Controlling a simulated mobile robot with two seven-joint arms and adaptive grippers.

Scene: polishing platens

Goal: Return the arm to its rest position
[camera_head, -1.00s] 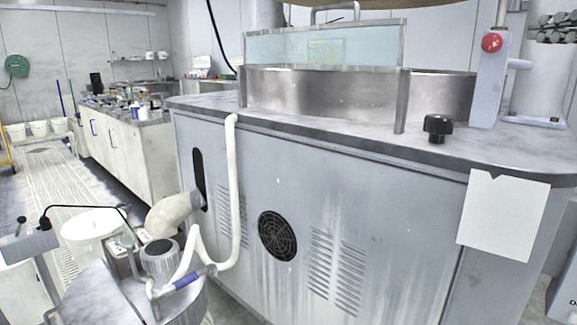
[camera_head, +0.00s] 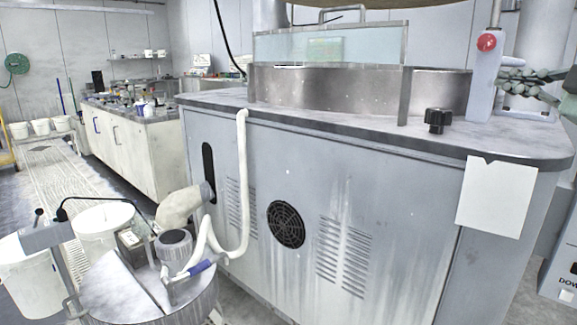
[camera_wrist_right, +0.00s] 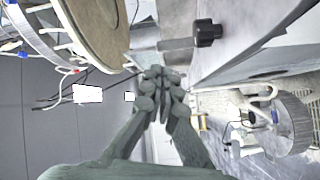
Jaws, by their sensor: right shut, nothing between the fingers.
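My right gripper (camera_head: 506,80) comes in from the right edge of the head view, its grey-green fingers pointing left. It hangs in front of the pale post with the red button (camera_head: 487,42), at the right end of the polishing machine's top (camera_head: 340,120). In the right wrist view the gripper's fingertips (camera_wrist_right: 160,76) meet, shut with nothing between them. I cannot tell whether it touches the post. My left gripper is in neither view.
A black knob (camera_head: 437,120) stands on the machine top, with a metal basin wall (camera_head: 330,90) behind it. A drum with a hose (camera_head: 150,290) is at lower left. The round platen (camera_wrist_right: 95,30) shows in the wrist view.

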